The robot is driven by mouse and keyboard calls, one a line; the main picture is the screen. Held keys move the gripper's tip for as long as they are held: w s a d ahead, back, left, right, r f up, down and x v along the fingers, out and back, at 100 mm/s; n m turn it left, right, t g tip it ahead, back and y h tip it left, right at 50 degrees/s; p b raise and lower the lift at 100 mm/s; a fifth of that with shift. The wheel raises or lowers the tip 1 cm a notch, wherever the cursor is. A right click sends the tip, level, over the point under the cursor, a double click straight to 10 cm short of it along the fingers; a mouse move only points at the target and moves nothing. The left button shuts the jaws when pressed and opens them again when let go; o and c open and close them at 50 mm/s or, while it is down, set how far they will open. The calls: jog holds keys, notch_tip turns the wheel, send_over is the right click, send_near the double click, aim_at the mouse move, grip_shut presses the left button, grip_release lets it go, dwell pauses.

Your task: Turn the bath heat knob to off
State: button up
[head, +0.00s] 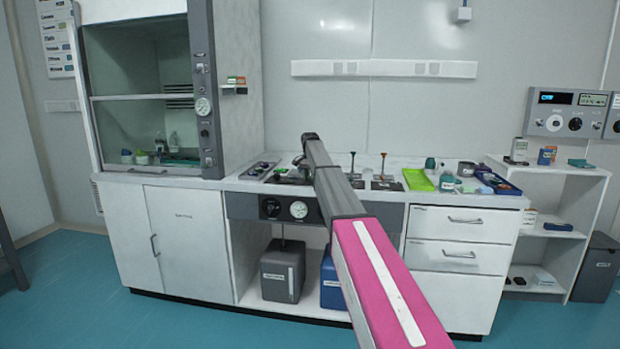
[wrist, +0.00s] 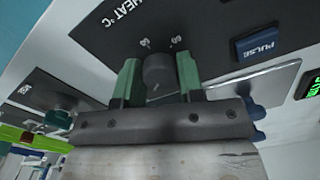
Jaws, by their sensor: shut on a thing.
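The heat knob (wrist: 158,72) is a dark round knob on a dark panel (wrist: 100,50) lettered "HEAT °C" in the wrist view. Small dial numbers show just beyond it. My gripper (wrist: 158,76) has its two green fingers on either side of the knob and is shut on it. A faint light mark shows on the knob's face, but I cannot read its setting. In the head view my arm reaches to the bench (head: 440,190), and my gripper and this knob are hidden there.
In the wrist view a blue "PULSE" button (wrist: 257,42) is right of the knob, and another knob (wrist: 58,118) is at left. In the head view the bench front has a black knob (head: 270,207) and a white dial (head: 298,209). Racks and trays stand on the bench.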

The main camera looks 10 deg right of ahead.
aim_at(310, 176)
jog(key=n, duration=1)
jog(key=shift+d+n, duration=0.1)
jog(key=shift+n, duration=0.3)
dwell(0.4)
jog(key=o, duration=0.9)
notch_tip(310, 176, up, 11)
jog(key=shift+f, duration=0.1)
